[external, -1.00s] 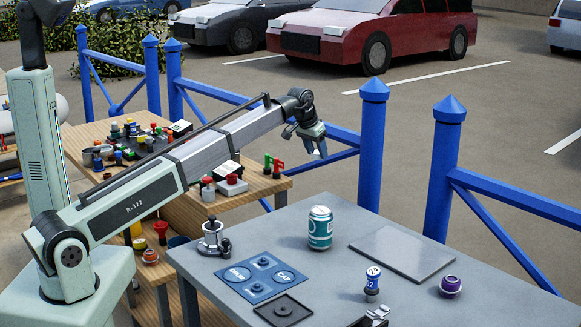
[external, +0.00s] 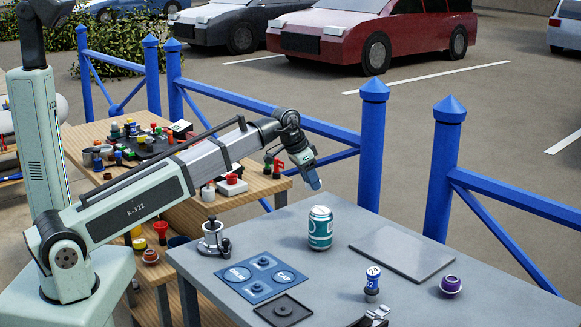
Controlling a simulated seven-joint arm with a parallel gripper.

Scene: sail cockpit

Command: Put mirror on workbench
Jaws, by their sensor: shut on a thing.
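My gripper (external: 312,180) is in the air beyond the far edge of the grey workbench (external: 300,222), angled down to the right. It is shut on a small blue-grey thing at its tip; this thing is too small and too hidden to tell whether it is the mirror. No mirror can be clearly made out elsewhere. A flat grey rectangular plate (external: 402,252) lies on the workbench at the right.
A teal can (external: 320,228) stands near the tip's side of the bench. A blue mat (external: 262,277), dark square plate (external: 283,310), blue-white canister (external: 372,281), purple round item (external: 451,285) and metal device (external: 213,240) are around it. Blue fence posts (external: 373,145) stand behind.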

